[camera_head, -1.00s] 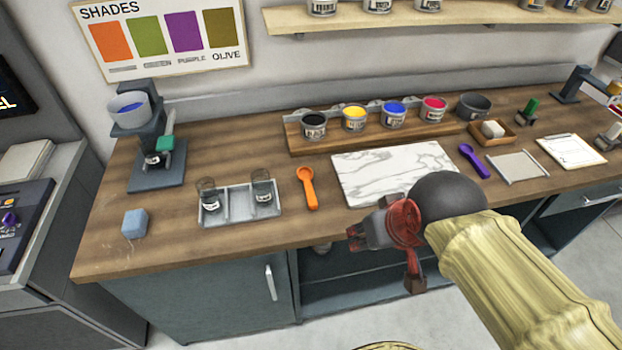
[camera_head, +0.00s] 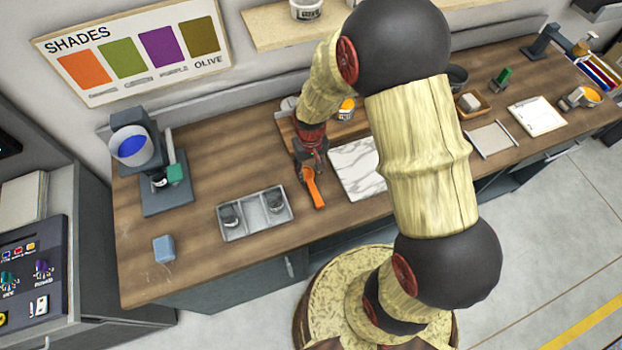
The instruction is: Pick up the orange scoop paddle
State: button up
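The orange scoop paddle (camera_head: 316,195) lies on the wooden counter between the metal tray and the marble slab. Its handle end points toward the front edge; its bowl end is partly hidden by my gripper. My gripper (camera_head: 311,170) is over the scoop's bowl end, pointing down. The fingers are dark and small here, and I cannot tell whether they are open, shut, or touching the scoop.
A metal tray (camera_head: 226,237) with two jars is left of the scoop. The marble slab (camera_head: 352,172) is close on its right, partly hidden by my arm. A blue block (camera_head: 164,249) and a stand with a bowl (camera_head: 133,146) are further left.

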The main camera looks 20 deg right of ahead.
aim_at(312, 185)
jog(key=f, duration=0.8)
jog(key=shift+s+d, duration=0.1)
jog(key=shift+s, duration=0.25)
jog(key=shift+r, duration=0.1)
jog(key=c, duration=0.3)
grip_shut()
